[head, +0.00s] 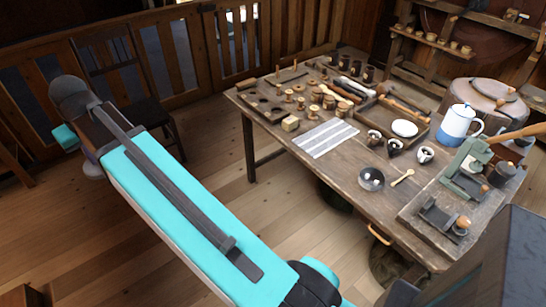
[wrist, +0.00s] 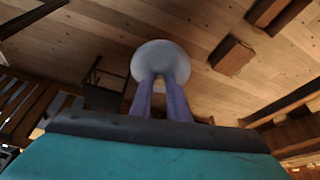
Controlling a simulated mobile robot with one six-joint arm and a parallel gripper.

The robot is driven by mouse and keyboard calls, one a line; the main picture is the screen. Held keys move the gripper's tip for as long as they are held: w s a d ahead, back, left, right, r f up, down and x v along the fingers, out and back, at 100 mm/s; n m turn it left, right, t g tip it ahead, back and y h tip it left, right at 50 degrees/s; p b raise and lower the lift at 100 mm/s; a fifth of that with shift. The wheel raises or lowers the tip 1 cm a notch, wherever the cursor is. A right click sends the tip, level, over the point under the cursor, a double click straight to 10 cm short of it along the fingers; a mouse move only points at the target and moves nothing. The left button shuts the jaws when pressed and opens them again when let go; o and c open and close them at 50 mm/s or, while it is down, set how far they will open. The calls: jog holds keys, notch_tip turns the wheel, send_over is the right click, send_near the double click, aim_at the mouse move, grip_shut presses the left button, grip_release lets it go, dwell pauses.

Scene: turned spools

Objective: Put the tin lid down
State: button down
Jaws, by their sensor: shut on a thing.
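The tin lid (wrist: 160,54) is a pale, round disc at the tips of my gripper (wrist: 161,82) in the wrist view. Both purple-grey fingers are shut on it near its lower edge. Bare plank floor shows beyond it, so it is held in the air. In the head view a pale edge of the lid (head: 94,173) shows under the end of my arm at the left, far from the table. My gripper is mostly hidden there behind my arm.
A dark chair (head: 150,110) stands behind my arm.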

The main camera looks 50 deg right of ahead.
dwell(0.4)
jog(key=s+d+f+m+g+h+b, duration=0.1)
jog(key=s+d+f+m, duration=0.35)
jog(key=d, duration=0.65)
jog(key=s+d+f+m+g+h, duration=0.1)
jog(key=s+d+f+m+h, duration=0.15)
jog(key=s+d+m, duration=0.65)
jog(key=s+d+f+m+g+h+b, duration=0.1)
jog(key=s+d+f, duration=0.3)
jog(key=d, duration=1)
jog(key=s+d+f+m+g, duration=0.1)
jog(key=s+d+f+m, duration=0.2)
jog(key=s, duration=0.7)
jog(key=s+d+f+m+g+y+b, duration=0.1)
jog(key=s+d+f+m+g, duration=0.1)
jog(key=s+d+f+m, duration=0.2)
jog(key=s+d+f+m+g+y, duration=0.1)
jog(key=s+d+m, duration=0.7)
jog(key=s, duration=0.9)
notch_tip(320, 180, down, 2)
jog(key=shift+s+d+f+g, duration=0.25)
jog(key=shift+d+g, duration=0.35)
jog(key=shift+d, duration=0.3)
